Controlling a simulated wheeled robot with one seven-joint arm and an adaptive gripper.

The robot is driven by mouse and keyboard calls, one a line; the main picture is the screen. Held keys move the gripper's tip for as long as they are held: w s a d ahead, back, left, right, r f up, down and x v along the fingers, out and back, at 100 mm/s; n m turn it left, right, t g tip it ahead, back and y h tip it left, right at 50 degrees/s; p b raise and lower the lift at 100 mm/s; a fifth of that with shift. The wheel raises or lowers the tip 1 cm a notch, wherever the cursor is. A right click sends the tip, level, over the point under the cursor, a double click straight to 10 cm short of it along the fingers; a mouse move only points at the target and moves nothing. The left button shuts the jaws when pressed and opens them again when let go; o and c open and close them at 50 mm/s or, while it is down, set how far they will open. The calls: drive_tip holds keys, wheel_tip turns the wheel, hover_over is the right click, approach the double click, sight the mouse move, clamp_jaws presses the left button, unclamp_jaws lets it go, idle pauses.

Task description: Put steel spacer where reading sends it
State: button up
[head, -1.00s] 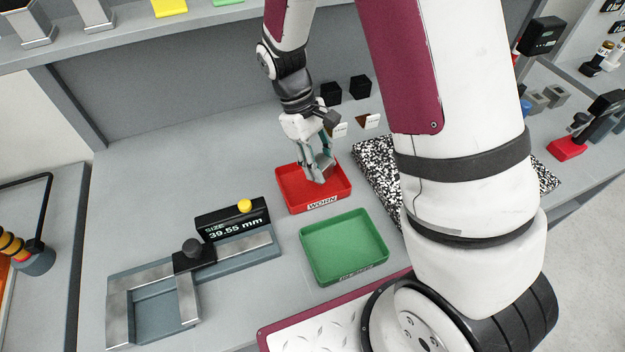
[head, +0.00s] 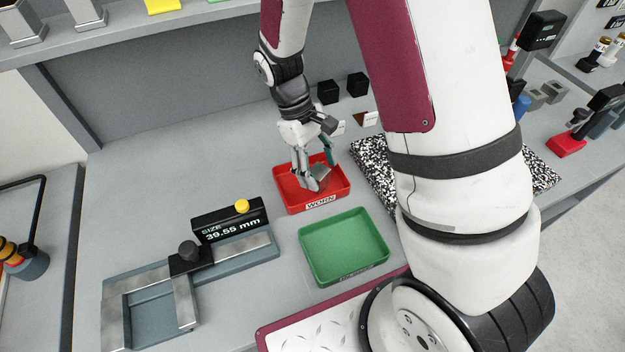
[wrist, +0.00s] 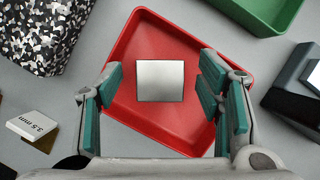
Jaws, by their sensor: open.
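The steel spacer (wrist: 160,81), a square grey metal block, lies in the red tray (wrist: 124,112). In the head view the spacer (head: 319,180) shows partly behind my fingers, and the red tray (head: 325,204) carries the label WORN. My gripper (head: 316,172) is open, its fingers at either side of the spacer. In the wrist view my gripper (wrist: 162,72) shows clear gaps between its teal pads and the spacer. The size gauge's display (head: 232,222) reads 39.55 mm. The gauge (head: 265,248) has an empty bay.
An empty green tray (head: 344,245) stands in front of the red one; its label is unreadable. A black-and-white speckled block (head: 372,165) is to the right. Two black cubes (head: 357,84) and small cards (head: 371,118) stand behind. Bench left of the red tray is clear.

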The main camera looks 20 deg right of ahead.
drive_tip(key=v, duration=1.2)
drive_tip(key=s+d+r+m+t+y, duration=0.2)
drive_tip(key=s+r+m+t, duration=0.4)
drive_tip(key=s+r, duration=1)
drive_tip(key=shift+s+d+t, duration=0.15)
drive_tip(key=shift+s+t, duration=1.05)
drive_tip(key=shift+t, duration=0.5)
